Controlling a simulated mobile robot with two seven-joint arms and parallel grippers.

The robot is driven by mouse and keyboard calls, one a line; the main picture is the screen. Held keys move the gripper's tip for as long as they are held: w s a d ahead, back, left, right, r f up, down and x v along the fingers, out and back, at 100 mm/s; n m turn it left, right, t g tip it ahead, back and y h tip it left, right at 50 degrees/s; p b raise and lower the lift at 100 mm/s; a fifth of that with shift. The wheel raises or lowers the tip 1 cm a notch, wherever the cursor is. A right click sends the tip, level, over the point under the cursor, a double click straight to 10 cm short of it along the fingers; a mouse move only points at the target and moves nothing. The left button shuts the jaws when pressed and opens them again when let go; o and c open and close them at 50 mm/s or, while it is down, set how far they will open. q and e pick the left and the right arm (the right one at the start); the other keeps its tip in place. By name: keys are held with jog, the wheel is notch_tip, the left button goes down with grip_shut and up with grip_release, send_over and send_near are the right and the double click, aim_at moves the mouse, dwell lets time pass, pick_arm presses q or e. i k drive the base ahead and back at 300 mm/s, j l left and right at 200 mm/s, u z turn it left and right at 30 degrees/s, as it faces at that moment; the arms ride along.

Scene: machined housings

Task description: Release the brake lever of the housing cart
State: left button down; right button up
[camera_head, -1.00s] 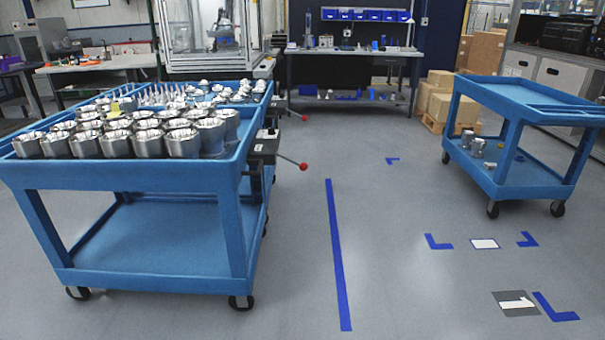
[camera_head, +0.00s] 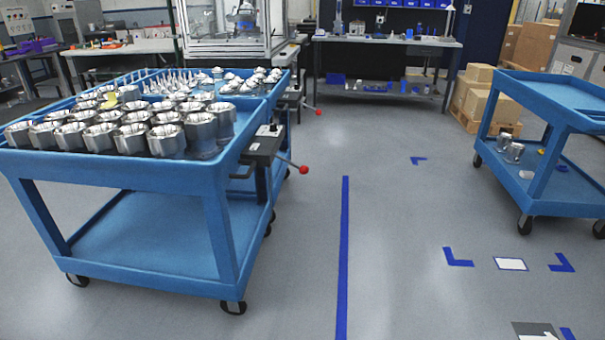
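The housing cart (camera_head: 140,177) is a blue two-shelf cart at the left, its top tray filled with rows of metallic machined housings (camera_head: 166,140). A black brake unit (camera_head: 262,148) is fixed to its right side. Its lever sticks out to the right and ends in a red ball knob (camera_head: 304,170). A second lever with a red knob (camera_head: 318,112) shows farther back, beside the cart or trays behind it. Neither of my grippers is in view, and nothing touches the lever.
A blue tape line (camera_head: 344,250) runs along the grey floor right of the cart. Another blue cart (camera_head: 560,110) stands at the right. A workbench (camera_head: 385,42) and cardboard boxes (camera_head: 483,98) are at the back. The floor between the carts is clear.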

aim_at(304, 169)
jog(key=i+l, duration=0.2)
jog(key=l, duration=0.15)
jog(key=i+l+u, duration=0.15)
jog(key=i+l, duration=0.2)
jog(key=l, duration=0.3)
jog(key=i+l+u, duration=0.15)
jog(key=l, duration=0.2)
jog(key=i+l, duration=0.2)
jog(key=l, duration=0.15)
jog(key=i+l+u, duration=0.15)
jog(key=l, duration=0.2)
jog(key=i+l, duration=0.15)
jog(key=l, duration=0.25)
jog(key=i+j, duration=0.7)
jog(key=i, duration=0.2)
